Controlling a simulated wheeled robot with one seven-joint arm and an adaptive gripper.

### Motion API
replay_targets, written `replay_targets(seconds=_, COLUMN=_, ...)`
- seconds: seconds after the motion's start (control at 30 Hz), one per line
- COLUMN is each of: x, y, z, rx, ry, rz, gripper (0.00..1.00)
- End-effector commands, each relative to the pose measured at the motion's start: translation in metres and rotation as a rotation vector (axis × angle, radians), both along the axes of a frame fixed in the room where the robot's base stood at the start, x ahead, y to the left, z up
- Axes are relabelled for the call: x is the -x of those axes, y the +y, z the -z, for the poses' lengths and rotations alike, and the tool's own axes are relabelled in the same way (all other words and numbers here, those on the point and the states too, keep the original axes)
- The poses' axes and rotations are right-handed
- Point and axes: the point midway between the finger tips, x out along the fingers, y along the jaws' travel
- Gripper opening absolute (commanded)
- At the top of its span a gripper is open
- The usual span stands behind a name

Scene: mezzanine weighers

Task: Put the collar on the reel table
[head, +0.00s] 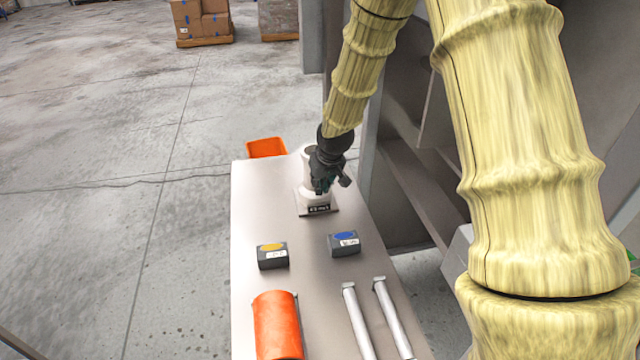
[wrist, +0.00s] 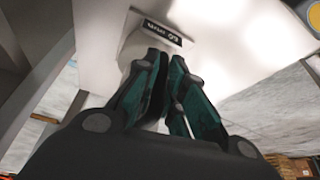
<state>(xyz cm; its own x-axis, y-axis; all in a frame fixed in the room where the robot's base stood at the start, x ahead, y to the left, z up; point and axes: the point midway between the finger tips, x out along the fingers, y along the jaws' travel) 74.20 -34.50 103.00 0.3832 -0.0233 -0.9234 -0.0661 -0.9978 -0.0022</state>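A white round upright piece (head: 306,160) stands on a flat plate with a black label at the far end of the narrow table. I cannot tell whether this piece is the collar, and no separate collar shows clearly. The white piece also shows in the wrist view (wrist: 134,44), partly behind a finger. My gripper (head: 325,186) is right at the white piece and hides part of it. In the wrist view my gripper's teal-padded fingers (wrist: 166,58) are close together with a narrow gap. Whether they touch or grip anything is hidden. I cannot tell which surface is the reel table.
Two dark grey boxes, one with a yellow oval (head: 272,256) and one with a blue oval (head: 343,244), sit mid-table. An orange roll (head: 276,326) and two silver bars (head: 394,318) lie nearer. An orange bin (head: 266,147) is beyond the table. Grey shelving stands at right.

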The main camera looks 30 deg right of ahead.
Motion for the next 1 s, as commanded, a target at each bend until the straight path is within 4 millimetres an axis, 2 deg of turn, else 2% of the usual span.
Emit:
replay_targets(seconds=0.03, x=0.0, y=0.0, z=0.0, rx=0.0, ry=0.0, rz=0.0, gripper=0.19)
replay_targets(seconds=0.1, x=0.0, y=0.0, z=0.0, rx=0.0, ry=0.0, rz=0.0, gripper=0.32)
replay_targets(seconds=0.13, x=0.0, y=0.0, z=0.0, rx=0.0, ry=0.0, rz=0.0, gripper=0.33)
replay_targets(seconds=0.57, x=0.001, y=0.0, z=-0.005, rx=0.0, ry=0.0, rz=0.0, gripper=0.33)
replay_targets(seconds=1.0, x=0.018, y=0.001, z=-0.046, rx=0.001, ry=-0.002, rz=-0.001, gripper=0.33)
